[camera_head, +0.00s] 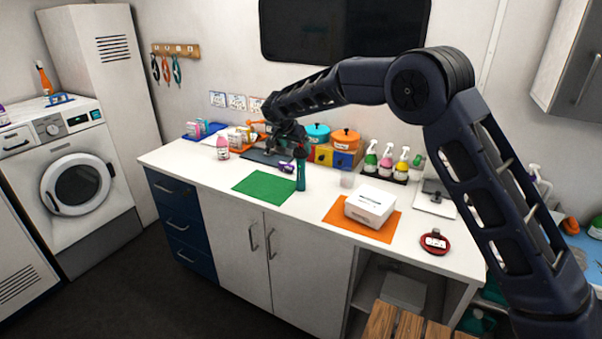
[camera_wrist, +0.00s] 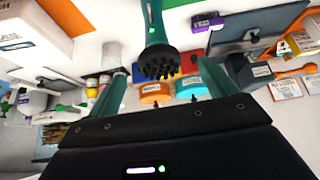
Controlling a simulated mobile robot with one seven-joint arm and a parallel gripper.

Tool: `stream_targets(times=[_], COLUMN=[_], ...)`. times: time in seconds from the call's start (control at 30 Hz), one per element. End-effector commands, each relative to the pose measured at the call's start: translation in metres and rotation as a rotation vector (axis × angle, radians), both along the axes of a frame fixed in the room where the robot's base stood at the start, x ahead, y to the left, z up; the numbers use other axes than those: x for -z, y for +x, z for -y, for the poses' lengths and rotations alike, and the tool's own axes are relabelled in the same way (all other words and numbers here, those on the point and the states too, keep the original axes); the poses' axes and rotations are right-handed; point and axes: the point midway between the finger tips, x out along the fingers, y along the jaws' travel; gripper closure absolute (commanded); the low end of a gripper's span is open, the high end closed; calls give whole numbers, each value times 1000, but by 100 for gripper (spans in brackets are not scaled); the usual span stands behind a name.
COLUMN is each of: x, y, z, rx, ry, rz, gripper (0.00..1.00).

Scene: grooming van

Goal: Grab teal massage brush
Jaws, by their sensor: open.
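My gripper (camera_wrist: 162,72) is open and empty, one finger to each side of the brush head, with no contact visible. In the head view my gripper (camera_head: 288,138) is above and slightly left of the brush. I cannot tell the remaining distance.
A pink bottle (camera_head: 223,148) stands farther left. A white box (camera_head: 370,206) sits on an orange mat to the right. Pots and pump bottles line the back.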

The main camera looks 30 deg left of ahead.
Motion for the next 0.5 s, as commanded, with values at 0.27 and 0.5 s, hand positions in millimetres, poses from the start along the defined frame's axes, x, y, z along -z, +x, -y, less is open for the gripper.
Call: stream_targets(times=[0.27, 0.5], x=[28, 42], y=[19, 30], z=[1, 1], rx=[1, 1], ry=[-1, -1], rz=[0, -2], gripper=[16, 16])
